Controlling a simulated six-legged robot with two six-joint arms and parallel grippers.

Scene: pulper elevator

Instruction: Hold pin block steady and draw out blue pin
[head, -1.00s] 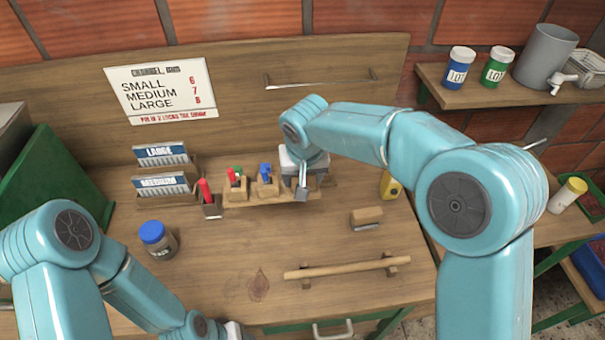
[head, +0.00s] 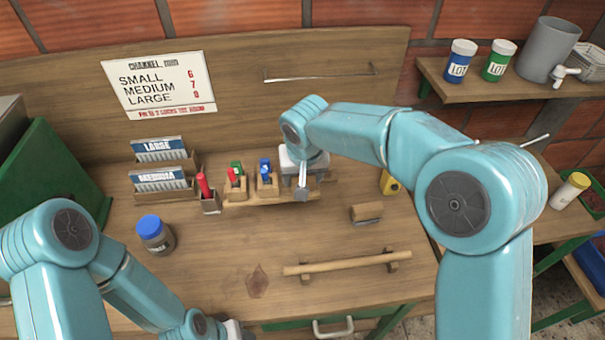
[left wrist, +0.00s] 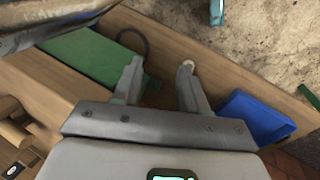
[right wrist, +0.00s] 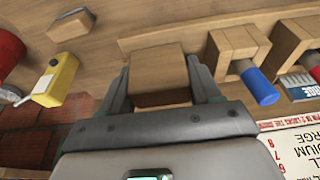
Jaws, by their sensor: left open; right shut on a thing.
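A wooden pin block with a blue pin (head: 265,168) stands on the wooden rack at the back of the bench. In the right wrist view the blue pin (right wrist: 260,86) sticks out of its block (right wrist: 237,48). My right gripper (head: 302,194) is just right of it, shut on another wooden block (right wrist: 157,68) on the rack; no pin shows on that one. A block with red and green pins (head: 236,180) stands to the left. My left gripper (left wrist: 160,78) is open and empty, low at the bench front, far from the blocks.
A red-handled tool (head: 204,186) in a holder, card trays (head: 165,198) and a blue-lidded jar (head: 153,234) stand left of the rack. A brush (head: 366,212), a yellow object (head: 389,183) and a wooden bar (head: 346,263) lie right and in front. The middle bench is mostly clear.

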